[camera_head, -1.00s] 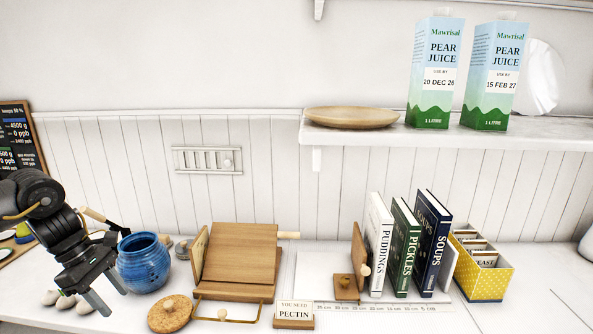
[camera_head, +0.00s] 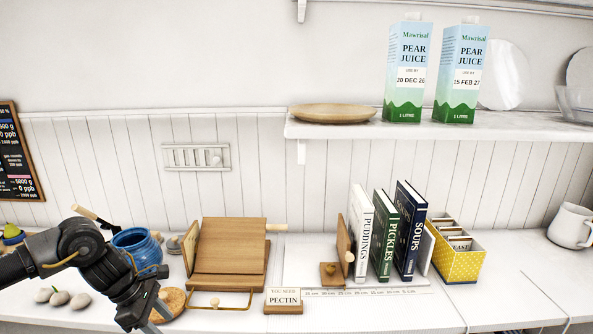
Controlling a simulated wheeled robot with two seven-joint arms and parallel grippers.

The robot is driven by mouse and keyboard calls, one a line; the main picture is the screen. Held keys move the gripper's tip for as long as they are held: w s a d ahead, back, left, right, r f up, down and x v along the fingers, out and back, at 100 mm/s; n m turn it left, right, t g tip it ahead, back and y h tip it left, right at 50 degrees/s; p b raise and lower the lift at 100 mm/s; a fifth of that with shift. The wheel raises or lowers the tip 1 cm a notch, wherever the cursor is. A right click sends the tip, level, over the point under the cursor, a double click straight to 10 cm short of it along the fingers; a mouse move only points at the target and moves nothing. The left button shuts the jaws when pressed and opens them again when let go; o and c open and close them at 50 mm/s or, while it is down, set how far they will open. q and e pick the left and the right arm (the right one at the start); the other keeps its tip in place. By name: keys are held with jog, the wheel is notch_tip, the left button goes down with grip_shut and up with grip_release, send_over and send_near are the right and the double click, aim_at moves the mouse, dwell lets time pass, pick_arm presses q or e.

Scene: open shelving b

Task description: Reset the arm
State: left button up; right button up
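My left arm comes in from the left edge, low over the counter. Its black gripper (camera_head: 159,318) points down toward the bottom edge in front of the blue pot (camera_head: 136,241) and over the round cork lid (camera_head: 172,300). Its two grey fingers look spread apart with nothing between them, though their lower ends run near or past the bottom edge. The gripper covers part of the pot and the lid. My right gripper is not in view.
A wooden stand (camera_head: 232,245) and a pectin sign (camera_head: 284,300) are right of the gripper. Books (camera_head: 384,235), a yellow box (camera_head: 462,265) and a white jug (camera_head: 570,226) stand farther right. Pale stones (camera_head: 60,298) lie left. Two juice cartons (camera_head: 405,75) are on the shelf.

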pick_arm(q)
jog(key=s+d+f+n+t+h, duration=0.1)
jog(key=s+d+f+n+t, duration=0.1)
jog(key=d+n, duration=0.65)
jog(key=s+d+f+n+t+h, duration=0.2)
jog(key=s+d+f+n+t, duration=0.1)
jog(key=d+n, duration=0.55)
jog(key=s+d+f+n+t+h, duration=0.1)
jog(key=s+d+f+n+t, duration=0.1)
jog(key=d+n, duration=0.6)
jog(key=s+a+f+n+g+y, duration=0.2)
jog(key=s+a+f+n+y, duration=0.25)
jog(key=s+a+n, duration=0.6)
jog(key=s+a+f+n+g+y, duration=0.35)
jog(key=s+a+f+n, duration=0.25)
jog(key=s+n, duration=0.8)
jog(key=s+f+x, duration=0.1)
jog(key=s+x, duration=0.2)
jog(key=x, duration=1)
jog(key=s+a+x, duration=0.1)
jog(key=s+x, duration=0.2)
jog(key=x, duration=1)
jog(key=s+a+f+g, duration=0.1)
jog(key=s+a+f, duration=0.3)
jog(key=s+f, duration=1)
jog(key=shift+s+f+g, duration=0.15)
jog(key=shift+s+g, duration=0.2)
jog(key=shift+s, duration=0.8)
